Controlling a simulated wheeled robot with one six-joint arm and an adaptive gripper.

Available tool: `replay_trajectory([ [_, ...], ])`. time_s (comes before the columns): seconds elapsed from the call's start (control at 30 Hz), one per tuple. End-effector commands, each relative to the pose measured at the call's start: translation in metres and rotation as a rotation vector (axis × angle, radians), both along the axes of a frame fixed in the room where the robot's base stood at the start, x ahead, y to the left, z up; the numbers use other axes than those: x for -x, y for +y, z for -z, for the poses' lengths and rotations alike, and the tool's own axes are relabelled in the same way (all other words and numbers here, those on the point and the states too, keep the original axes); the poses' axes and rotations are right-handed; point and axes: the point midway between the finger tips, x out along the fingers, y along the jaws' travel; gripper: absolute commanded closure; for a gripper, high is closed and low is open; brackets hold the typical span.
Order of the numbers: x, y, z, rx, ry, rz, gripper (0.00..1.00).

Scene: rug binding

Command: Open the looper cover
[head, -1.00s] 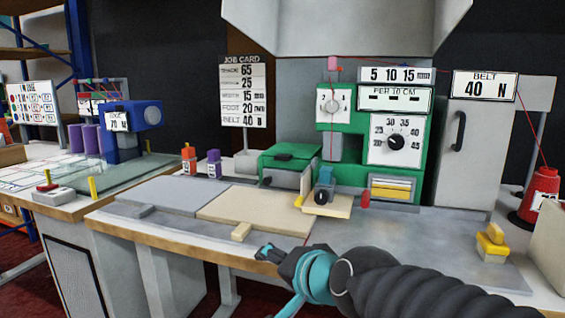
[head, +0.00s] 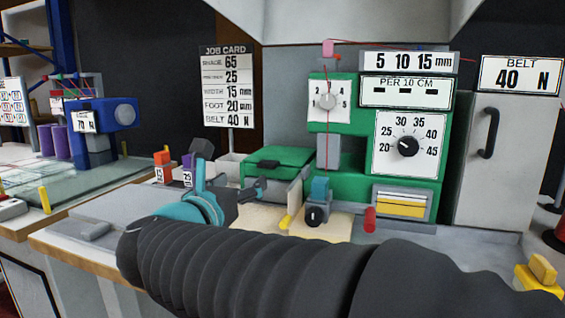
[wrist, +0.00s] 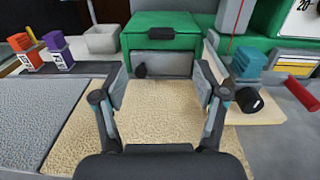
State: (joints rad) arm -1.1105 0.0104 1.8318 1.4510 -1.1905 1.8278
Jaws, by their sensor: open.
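The green machine arm end is a box (wrist: 162,40) with a black handle (wrist: 160,33) at its top front edge. It also shows in the head view (head: 285,158). Below, its grey front face carries a small dark knob (wrist: 140,71) at the lower left. I cannot tell for sure which part is the looper cover. My gripper (wrist: 160,88) is open and empty, its fingers spread in front of the grey face and apart from it. In the head view my gripper (head: 252,188) is just left of the box front, and my arm hides part of the table.
A tan rug piece (wrist: 85,125) lies below my gripper. The presser foot block (wrist: 248,65) with a black knob stands close on the right, beside a red peg (wrist: 302,94).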

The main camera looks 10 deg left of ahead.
Motion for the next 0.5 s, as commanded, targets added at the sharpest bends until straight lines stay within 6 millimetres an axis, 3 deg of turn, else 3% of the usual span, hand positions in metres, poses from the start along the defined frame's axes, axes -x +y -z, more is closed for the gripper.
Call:
replay_trajectory([
  [0.23, -0.009, 0.002, 0.002, -0.043, 0.006, 0.020, 0.28],
  [0.5, -0.056, -0.001, 0.001, -0.040, 0.005, 0.016, 0.28],
])
